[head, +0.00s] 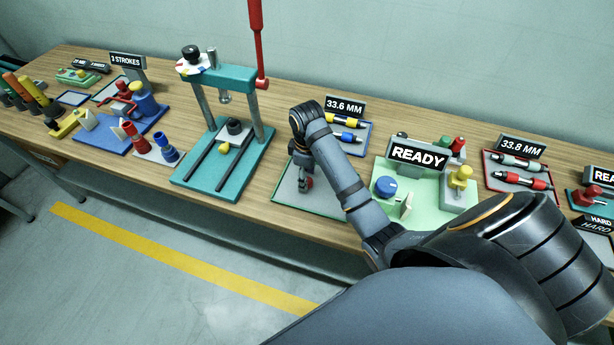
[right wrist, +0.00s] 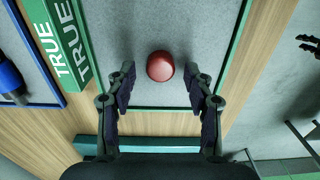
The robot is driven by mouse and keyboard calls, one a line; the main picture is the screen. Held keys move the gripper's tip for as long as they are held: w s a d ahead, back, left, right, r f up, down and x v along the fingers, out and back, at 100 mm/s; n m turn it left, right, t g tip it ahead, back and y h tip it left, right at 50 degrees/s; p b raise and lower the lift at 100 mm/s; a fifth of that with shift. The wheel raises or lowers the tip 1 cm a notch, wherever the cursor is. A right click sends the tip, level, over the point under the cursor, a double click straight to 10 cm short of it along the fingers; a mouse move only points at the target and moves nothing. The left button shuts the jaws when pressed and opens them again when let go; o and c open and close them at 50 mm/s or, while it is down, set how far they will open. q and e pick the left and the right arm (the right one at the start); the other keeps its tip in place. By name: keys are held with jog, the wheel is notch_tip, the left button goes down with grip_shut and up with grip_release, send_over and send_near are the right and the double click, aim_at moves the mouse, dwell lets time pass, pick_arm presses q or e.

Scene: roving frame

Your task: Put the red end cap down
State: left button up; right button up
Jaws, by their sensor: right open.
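The red end cap (right wrist: 160,66) rests on a grey mat with a green border (right wrist: 190,30), standing clear between and just beyond my right gripper's fingertips in the right wrist view. In the head view the red end cap (head: 308,183) shows small beneath my right gripper (head: 304,180), over the same grey mat (head: 288,192). My right gripper (right wrist: 163,78) is open, with a finger on either side of the cap and a gap to each. My left gripper is not in view.
A teal press (head: 225,180) stands left of the mat. A green board with a READY sign (head: 418,155) is to the right. A blue tray with pens (head: 352,138) lies behind. A TRUE sign (right wrist: 65,45) stands on the mat's left edge in the right wrist view.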

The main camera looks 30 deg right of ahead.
notch_tip(320, 180, up, 11)
jog(key=p, duration=0.9)
jog(key=shift+p, duration=0.4)
